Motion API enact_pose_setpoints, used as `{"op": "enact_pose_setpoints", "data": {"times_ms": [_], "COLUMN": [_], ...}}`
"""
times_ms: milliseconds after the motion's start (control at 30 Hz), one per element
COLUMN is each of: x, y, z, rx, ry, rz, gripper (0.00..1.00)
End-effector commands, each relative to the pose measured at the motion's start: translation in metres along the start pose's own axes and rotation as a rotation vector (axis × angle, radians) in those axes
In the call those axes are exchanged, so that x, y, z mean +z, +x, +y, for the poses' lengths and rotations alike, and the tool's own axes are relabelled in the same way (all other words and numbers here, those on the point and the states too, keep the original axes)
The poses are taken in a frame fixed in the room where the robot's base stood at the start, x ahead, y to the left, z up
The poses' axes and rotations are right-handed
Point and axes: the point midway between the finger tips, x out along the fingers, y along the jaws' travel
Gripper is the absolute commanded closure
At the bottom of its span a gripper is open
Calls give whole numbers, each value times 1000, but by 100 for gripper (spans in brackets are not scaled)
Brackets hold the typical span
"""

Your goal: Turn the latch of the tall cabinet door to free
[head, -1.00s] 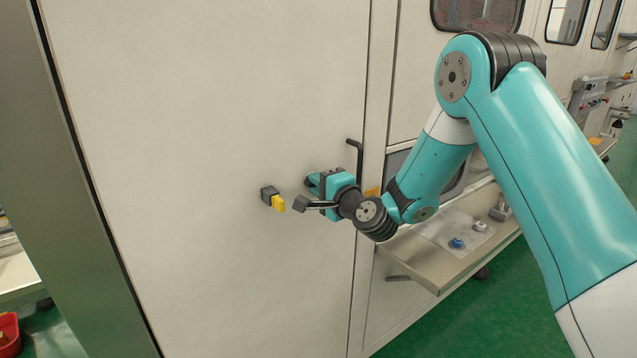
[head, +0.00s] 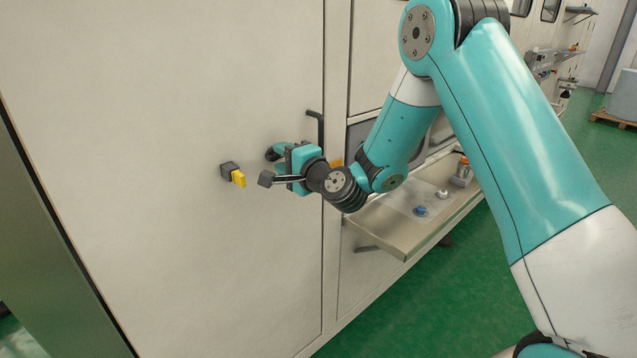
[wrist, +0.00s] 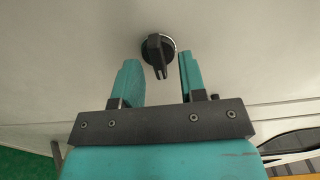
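The latch (wrist: 158,52) of the tall cabinet door (head: 170,90) is a black knob on a round base. In the wrist view its bar points roughly toward my gripper (wrist: 157,68). The teal fingers are open, with the latch between and slightly beyond their tips; I see no contact. In the head view my gripper (head: 280,153) is close to the door face, left of the door's right edge. The dark knob (head: 270,154) shows partly there, behind the fingers.
A dark block with a yellow piece (head: 237,178) sticks out of the door, left of my gripper. A black bar handle (head: 317,127) is near the door edge. A shelf (head: 385,235) with small parts juts out at right. Green floor (head: 460,290) is open at lower right.

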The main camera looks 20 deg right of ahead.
Motion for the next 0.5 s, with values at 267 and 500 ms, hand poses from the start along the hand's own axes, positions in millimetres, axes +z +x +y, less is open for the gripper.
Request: {"op": "enact_pose_setpoints", "data": {"times_ms": [267,500], "x": [-1,-1], "y": [-49,-102], "z": [10,10], "rx": [-4,-4], "ry": [-2,-3], "rz": [4,5], "gripper": [62,62]}}
